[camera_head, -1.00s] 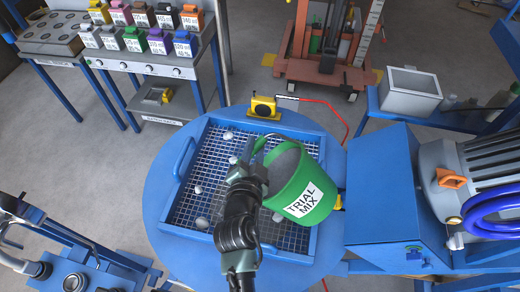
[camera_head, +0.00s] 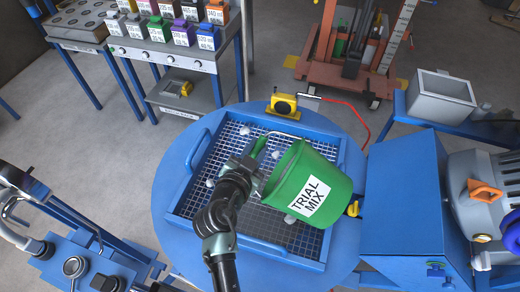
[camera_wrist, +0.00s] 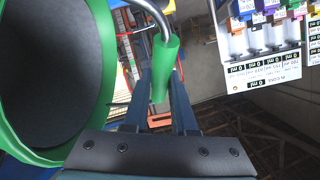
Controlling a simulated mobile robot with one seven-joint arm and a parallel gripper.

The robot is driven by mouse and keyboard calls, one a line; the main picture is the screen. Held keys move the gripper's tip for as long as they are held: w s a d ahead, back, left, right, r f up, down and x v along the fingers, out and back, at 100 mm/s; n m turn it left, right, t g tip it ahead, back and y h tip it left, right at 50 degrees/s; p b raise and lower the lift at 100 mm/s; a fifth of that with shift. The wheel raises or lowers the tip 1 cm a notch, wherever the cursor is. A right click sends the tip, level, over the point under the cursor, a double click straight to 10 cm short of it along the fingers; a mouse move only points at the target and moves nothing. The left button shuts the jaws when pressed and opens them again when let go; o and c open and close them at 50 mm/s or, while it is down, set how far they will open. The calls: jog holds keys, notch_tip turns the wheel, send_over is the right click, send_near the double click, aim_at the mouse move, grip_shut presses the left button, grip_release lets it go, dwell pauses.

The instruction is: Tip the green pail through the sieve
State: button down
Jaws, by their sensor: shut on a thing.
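The green pail (camera_head: 325,180), labelled TRIAL MIX, is tilted above the right part of the sieve, its mouth toward the upper left. My gripper (camera_head: 248,160) is shut on the green grip of its wire handle; in the wrist view the grip (camera_wrist: 166,70) sits between my fingers. There the pail's dark grey inside (camera_wrist: 45,70) shows at left; how much it holds I cannot tell. The sieve (camera_head: 180,208) is a blue square frame with wire mesh, several pale lumps on it. My arm and the pail hide part of the mesh. I see no stream falling.
The sieve lies on a round blue top (camera_head: 170,165). A yellow device (camera_head: 284,104) with a red cable stands at its back edge. A blue machine housing (camera_head: 410,190) is close on the right. A rack of labelled pots (camera_head: 185,33) stands at back left.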

jog(key=w+a+f+n+g+h+b, duration=0.1)
jog(key=a+f+n+b, duration=0.1)
jog(key=f+b, duration=0.3)
jog(key=w+a+f+n+h+b, duration=0.2)
jog(key=a+f+b, duration=0.15)
jog(key=b, duration=0.25)
jog(key=r+p, duration=0.3)
jog(key=shift+s+d+r, duration=0.3)
jog(key=shift+d+r, duration=0.05)
jog(key=shift+r, duration=0.05)
dwell(0.5)
